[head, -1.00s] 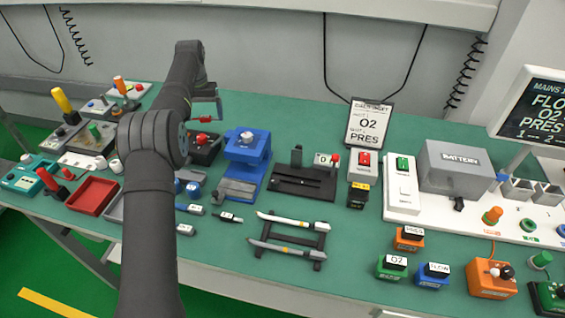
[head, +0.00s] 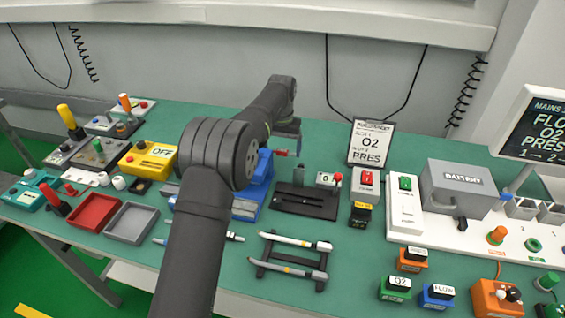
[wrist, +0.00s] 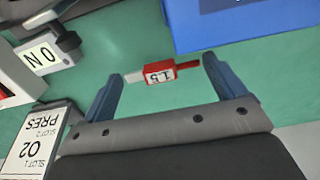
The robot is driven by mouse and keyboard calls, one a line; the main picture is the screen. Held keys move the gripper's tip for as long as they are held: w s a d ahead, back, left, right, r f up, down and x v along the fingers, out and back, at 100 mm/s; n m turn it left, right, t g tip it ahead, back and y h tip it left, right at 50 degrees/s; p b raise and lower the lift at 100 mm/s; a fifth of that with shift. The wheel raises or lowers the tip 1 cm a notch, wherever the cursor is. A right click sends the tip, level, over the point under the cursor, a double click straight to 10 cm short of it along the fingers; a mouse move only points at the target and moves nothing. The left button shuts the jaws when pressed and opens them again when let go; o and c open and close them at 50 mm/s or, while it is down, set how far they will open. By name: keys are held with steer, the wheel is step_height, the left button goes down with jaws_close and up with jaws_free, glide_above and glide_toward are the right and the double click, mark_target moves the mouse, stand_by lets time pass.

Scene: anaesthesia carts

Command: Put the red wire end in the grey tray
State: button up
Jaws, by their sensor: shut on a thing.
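My gripper (wrist: 162,68) is shut on the red wire end (wrist: 161,73), a small red piece with a white label reading 15. It spans between the two fingertips, above the green table in the wrist view. In the head view my gripper (head: 288,138) is behind the blue device, partly hidden by my arm, with a bit of red (head: 281,153) below it. The grey tray (head: 130,223) lies at the left of the table, looks empty, and is far left of my gripper.
A red tray (head: 93,212) sits left of the grey tray. A yellow OFF box (head: 149,160), a blue device (head: 262,172) and a black slider base (head: 306,203) stand nearby. A pen rack (head: 290,262) is in front. Green table shows bare behind the devices.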

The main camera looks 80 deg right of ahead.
mark_target(282, 155)
steer(key=shift+f, duration=2.6)
steer(key=shift+f, duration=0.2)
steer(key=o, duration=0.6)
steer(key=shift+r, duration=0.15)
step_height(282, 155, up, 11)
steer(key=shift+r, duration=0.55)
steer(key=c, duration=1.2)
